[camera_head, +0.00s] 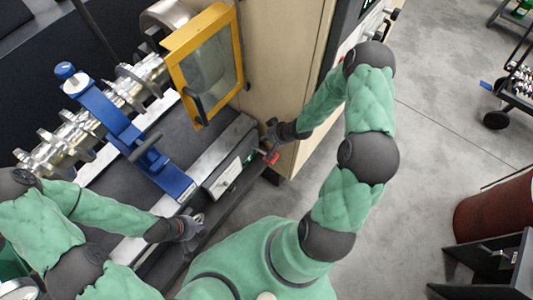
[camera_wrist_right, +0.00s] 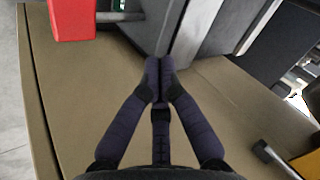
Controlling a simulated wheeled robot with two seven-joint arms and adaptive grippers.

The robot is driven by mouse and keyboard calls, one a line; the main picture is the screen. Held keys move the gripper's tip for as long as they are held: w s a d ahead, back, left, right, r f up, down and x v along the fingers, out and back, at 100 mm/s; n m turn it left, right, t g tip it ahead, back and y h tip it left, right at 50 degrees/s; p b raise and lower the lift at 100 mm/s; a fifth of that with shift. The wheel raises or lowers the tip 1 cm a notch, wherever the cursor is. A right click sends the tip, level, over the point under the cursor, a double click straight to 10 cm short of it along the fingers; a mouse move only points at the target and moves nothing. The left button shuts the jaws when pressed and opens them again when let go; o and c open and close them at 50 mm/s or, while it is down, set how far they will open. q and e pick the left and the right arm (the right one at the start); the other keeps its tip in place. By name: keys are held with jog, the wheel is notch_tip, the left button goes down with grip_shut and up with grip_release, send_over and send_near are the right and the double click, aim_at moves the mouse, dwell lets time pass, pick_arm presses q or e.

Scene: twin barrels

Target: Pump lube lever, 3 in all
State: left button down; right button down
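A small red lever (camera_head: 271,158) sticks out at the right end of a grey box on the machine's front in the head view. A red block, likely the same lever, shows at the top left of the right wrist view (camera_wrist_right: 72,18), left of the fingers and apart from them. My right gripper (camera_head: 270,134) is just above the lever in the head view. In the right wrist view its fingertips (camera_wrist_right: 160,72) meet with nothing seen between them. My left gripper (camera_head: 190,224) hangs by the machine's front edge, away from the lever; its finger opening is unclear.
The lathe-like machine has a blue steady frame (camera_head: 125,135), a metal crankshaft (camera_head: 75,140) and a yellow-framed guard (camera_head: 205,65). A beige cabinet (camera_head: 285,60) stands beside my right gripper. A dark red barrel (camera_head: 495,222) stands at right. The grey floor (camera_head: 440,130) between is clear.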

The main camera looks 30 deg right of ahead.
jog(key=b, duration=0.6)
send_over(262, 151)
jog(key=s+d, duration=0.1)
jog(key=s, duration=0.1)
notch_tip(262, 151, down, 6)
jog(key=shift+d+f, duration=0.1)
jog(key=shift+f, duration=0.15)
jog(key=shift+s+f+b, duration=0.2)
jog(key=shift+f+b, duration=0.25)
jog(key=shift+f, duration=0.35)
jog(key=shift+f, duration=0.15)
jog(key=shift+d+f, duration=0.1)
jog(key=shift+f, duration=0.2)
jog(key=shift+s+f+b, duration=0.25)
jog(key=shift+f+b, duration=0.85)
jog(key=shift+f, duration=0.2)
dwell(1.5)
jog(key=shift+d+f, duration=0.1)
jog(key=shift+f, duration=0.05)
dwell(0.6)
